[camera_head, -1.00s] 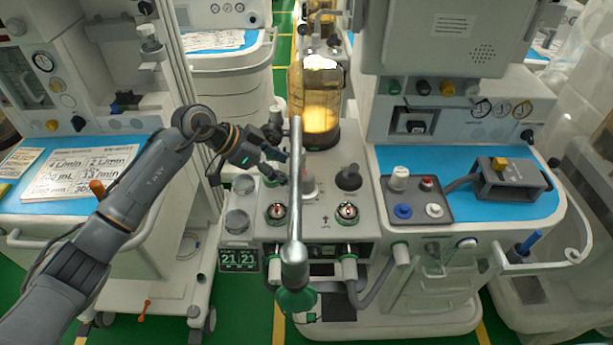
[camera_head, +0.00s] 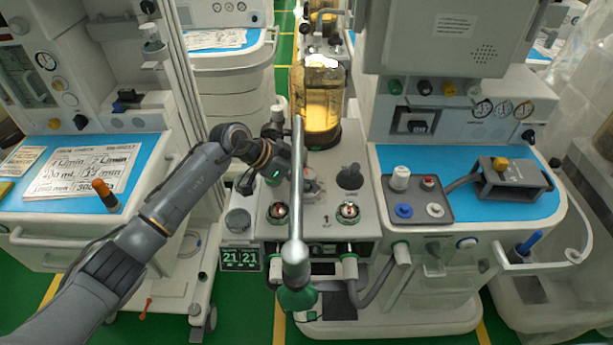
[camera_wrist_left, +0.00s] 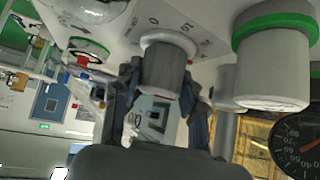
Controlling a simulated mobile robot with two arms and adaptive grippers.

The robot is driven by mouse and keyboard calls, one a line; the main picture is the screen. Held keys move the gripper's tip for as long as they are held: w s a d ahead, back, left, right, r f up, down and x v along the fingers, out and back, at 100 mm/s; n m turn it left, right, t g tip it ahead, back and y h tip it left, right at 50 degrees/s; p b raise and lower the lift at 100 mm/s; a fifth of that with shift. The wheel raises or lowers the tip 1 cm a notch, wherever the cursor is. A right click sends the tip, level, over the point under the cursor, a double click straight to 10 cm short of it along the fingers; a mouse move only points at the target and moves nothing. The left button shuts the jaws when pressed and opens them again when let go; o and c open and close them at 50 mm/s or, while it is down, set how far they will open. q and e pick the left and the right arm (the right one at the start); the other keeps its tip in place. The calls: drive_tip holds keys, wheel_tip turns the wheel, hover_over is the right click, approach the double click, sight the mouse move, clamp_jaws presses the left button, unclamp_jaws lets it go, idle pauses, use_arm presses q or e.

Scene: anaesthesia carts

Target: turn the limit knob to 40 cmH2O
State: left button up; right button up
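The limit knob (camera_head: 311,186) stands on the middle machine's grey top panel, partly hidden by the metal post and my gripper. In the left wrist view it is a grey cylinder (camera_wrist_left: 167,70) on a white collar, with 0 and 10 printed on the panel beside it. My left gripper (camera_head: 296,176) is at the knob, partly behind the post. In the wrist view its two dark fingers (camera_wrist_left: 164,100) are apart, one on each side of the knob's free end. Whether they touch it cannot be told. The knob's setting is not readable. My right gripper is not in view.
A dark knob (camera_head: 349,177) is to the right, and two green-ringed dials (camera_head: 348,211) are nearer. A glowing amber canister (camera_head: 321,100) stands behind.

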use_arm(q)
drive_tip(key=c, duration=0.3)
drive_tip(key=shift+m, duration=0.3)
drive_tip(key=shift+w+m+g+b, duration=0.1)
drive_tip(key=shift+m+g+b, duration=0.2)
drive_tip(key=shift+m+g, duration=0.5)
drive_tip(key=m+g+b, duration=0.2)
drive_tip(key=shift+f+m, duration=0.1)
drive_tip(key=shift+m, duration=0.2)
drive_tip(key=shift+m+g+b, duration=0.5)
drive_tip(key=shift+m+b, duration=0.1)
drive_tip(key=shift+b, duration=0.05)
drive_tip(key=o, duration=1.2)
drive_tip(key=shift+c, duration=0.2)
